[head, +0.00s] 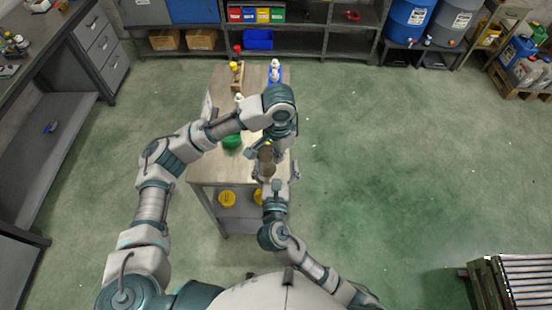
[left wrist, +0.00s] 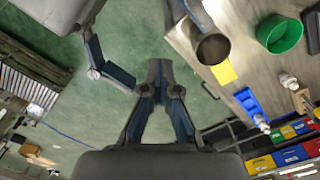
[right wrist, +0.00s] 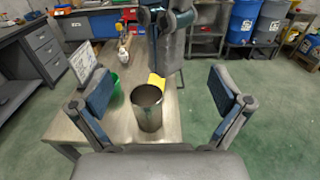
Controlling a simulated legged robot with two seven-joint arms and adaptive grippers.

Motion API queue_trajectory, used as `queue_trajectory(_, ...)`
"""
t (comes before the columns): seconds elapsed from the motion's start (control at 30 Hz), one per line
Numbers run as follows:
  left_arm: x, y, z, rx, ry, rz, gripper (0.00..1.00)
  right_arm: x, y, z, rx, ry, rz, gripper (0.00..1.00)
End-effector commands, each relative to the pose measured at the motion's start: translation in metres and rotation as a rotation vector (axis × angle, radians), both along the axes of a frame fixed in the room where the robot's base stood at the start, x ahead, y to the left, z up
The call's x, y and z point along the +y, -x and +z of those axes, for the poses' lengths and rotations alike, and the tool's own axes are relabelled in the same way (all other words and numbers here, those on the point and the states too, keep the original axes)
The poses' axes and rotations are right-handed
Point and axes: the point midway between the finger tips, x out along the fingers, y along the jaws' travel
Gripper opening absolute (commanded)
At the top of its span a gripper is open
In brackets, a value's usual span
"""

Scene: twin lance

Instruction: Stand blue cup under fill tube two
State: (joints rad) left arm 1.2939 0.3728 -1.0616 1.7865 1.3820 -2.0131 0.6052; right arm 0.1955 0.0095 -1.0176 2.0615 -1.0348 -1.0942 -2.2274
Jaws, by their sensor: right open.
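No blue cup and no fill tube can be made out. A brownish-grey metal cup (right wrist: 147,110) stands upright on the table (right wrist: 117,130); it also shows in the left wrist view (left wrist: 212,48) and, partly hidden by my grippers, in the head view (head: 267,158). A green cup (left wrist: 280,33) stands near it. My right gripper (right wrist: 162,92) is open and empty, its fingers spread at the table's near edge, with the metal cup ahead between them. My left gripper (left wrist: 158,92) is shut with nothing visible in it, above and beyond the metal cup in the right wrist view (right wrist: 165,45).
A yellow square (left wrist: 224,72) lies beside the metal cup. A blue tray (left wrist: 250,108) with white bottles (head: 275,65) and a wooden rack (head: 238,76) stand at the table's far end. A white sign (right wrist: 82,62) stands at its left edge.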

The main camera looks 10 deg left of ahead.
Motion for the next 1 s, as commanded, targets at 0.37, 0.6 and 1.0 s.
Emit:
queue_trajectory(0.37,0.0,0.0,0.0,-0.001,0.001,0.0,0.0,-0.009,0.073,-0.001,0.004,-0.001,0.002,1.0)
queue_trajectory(0.6,0.0,-0.001,0.0,0.0,0.0,0.0,0.0,-0.013,0.1,-0.001,0.003,-0.001,0.001,1.0)
queue_trajectory(1.0,0.035,-0.001,0.043,-0.003,0.0,0.244,0.0,-0.013,0.105,0.0,0.002,0.0,0.0,1.0)
